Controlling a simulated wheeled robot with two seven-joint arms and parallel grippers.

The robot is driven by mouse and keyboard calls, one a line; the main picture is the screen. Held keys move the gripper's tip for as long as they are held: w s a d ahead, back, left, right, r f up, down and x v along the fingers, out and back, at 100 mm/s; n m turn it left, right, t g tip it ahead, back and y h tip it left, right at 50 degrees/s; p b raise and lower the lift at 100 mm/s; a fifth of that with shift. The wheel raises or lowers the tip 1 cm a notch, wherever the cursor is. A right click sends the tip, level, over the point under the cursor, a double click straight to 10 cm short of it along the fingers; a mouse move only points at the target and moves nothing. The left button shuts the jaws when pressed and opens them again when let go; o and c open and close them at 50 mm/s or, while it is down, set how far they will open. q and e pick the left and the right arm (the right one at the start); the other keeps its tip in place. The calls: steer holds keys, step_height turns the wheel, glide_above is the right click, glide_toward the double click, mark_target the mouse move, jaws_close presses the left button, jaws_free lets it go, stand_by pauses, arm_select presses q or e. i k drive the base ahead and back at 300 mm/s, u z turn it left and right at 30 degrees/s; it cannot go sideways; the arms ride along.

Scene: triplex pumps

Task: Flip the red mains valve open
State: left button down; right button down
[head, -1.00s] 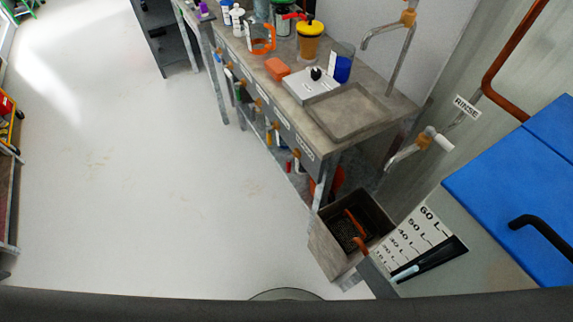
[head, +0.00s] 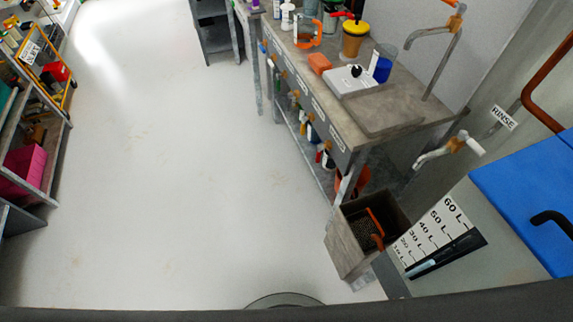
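No red mains valve can be made out in the head view. A tap with an orange collar and a pale handle (head: 452,147) sticks out below the RINSE sign (head: 504,117). A second tap (head: 437,33) with an orange fitting stands over the bench sink (head: 381,108). A rust-red pipe (head: 546,87) runs down the wall at the right. Neither of my grippers shows in the head view.
The workbench (head: 345,124) runs along the wall. A box with a mesh inside (head: 352,245) stands beside the blue-lidded tank (head: 530,190). Shelves (head: 52,165) stand at the left edge. The pale floor (head: 180,170) between is clear.

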mark_target(318, 156)
steer(key=u, duration=0.35)
steer(key=k, duration=0.4)
steer(key=u, duration=0.8)
steer(key=i, duration=1.25)
steer(key=z, duration=0.75)
steer(key=i, duration=0.2)
steer(key=z, duration=0.35)
